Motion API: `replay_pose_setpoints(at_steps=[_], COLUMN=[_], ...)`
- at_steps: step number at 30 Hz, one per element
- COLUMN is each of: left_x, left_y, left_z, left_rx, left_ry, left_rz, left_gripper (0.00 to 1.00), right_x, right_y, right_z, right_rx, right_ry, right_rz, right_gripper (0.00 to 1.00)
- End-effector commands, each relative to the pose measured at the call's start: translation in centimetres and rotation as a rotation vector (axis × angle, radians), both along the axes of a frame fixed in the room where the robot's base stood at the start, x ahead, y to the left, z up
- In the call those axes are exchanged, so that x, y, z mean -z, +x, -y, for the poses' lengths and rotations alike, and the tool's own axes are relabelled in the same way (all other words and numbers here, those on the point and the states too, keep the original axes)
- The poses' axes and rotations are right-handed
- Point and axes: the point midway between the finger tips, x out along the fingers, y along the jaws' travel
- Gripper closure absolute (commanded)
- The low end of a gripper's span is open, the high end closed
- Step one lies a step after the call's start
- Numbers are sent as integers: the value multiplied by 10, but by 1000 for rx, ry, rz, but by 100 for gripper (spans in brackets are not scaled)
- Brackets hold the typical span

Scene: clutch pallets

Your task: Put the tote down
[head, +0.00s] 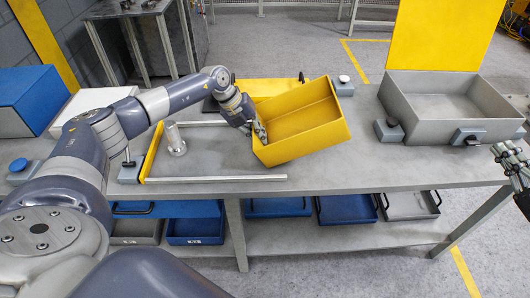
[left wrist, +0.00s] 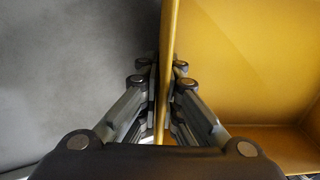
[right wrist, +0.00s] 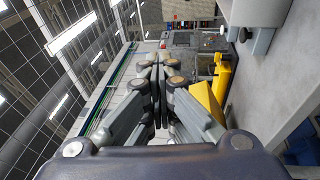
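The yellow tote (head: 306,144) is tilted above the grey workbench (head: 350,170), its open side facing up and toward the right. My left gripper (head: 259,131) is shut on the tote's left wall. In the left wrist view, the wall of the tote (left wrist: 250,60) runs between the two fingers (left wrist: 160,75). I cannot tell whether the tote's lower edge touches the bench. My right gripper (head: 508,158) is at the right edge of the head view, away from the tote. In the right wrist view its fingers (right wrist: 158,70) are together with nothing between them.
A grey tray (head: 450,122) with an upright yellow panel (head: 445,30) stands on the right. A metal cylinder (head: 174,138) and a silver rail (head: 215,179) are left of the tote. A yellow part (head: 265,86) lies behind it. Blue bins (head: 347,208) sit on the lower shelf.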

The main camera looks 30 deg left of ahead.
Motion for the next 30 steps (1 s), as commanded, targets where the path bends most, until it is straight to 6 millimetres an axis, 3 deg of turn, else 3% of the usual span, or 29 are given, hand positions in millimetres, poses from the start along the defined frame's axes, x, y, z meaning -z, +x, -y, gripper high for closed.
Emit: replay_pose_setpoints(at_steps=[7, 8, 10, 17, 22, 30], left_x=[15, 14, 12, 13, 14, 14], left_y=[1, 1, 1, 0, 0, 0], left_z=[1, 0, 0, 0, 0, 0], left_rx=[-1, -1, -1, 0, -1, 0], left_ry=[-3, -2, -2, 0, -1, 0], left_rz=[5, 4, 3, 1, 0, 0], left_gripper=[100, 91, 75, 75, 37, 35], right_x=[17, 16, 15, 14, 14, 14], right_y=[0, 0, 0, 0, 0, 0], right_z=[0, 0, 0, 0, 0, 0], right_rx=[0, 0, 0, 0, 0, 0], right_ry=[0, -1, -1, -1, 0, 0], right_rz=[0, -1, -1, -1, 0, 0], right_gripper=[100, 97, 81, 81, 81, 81])
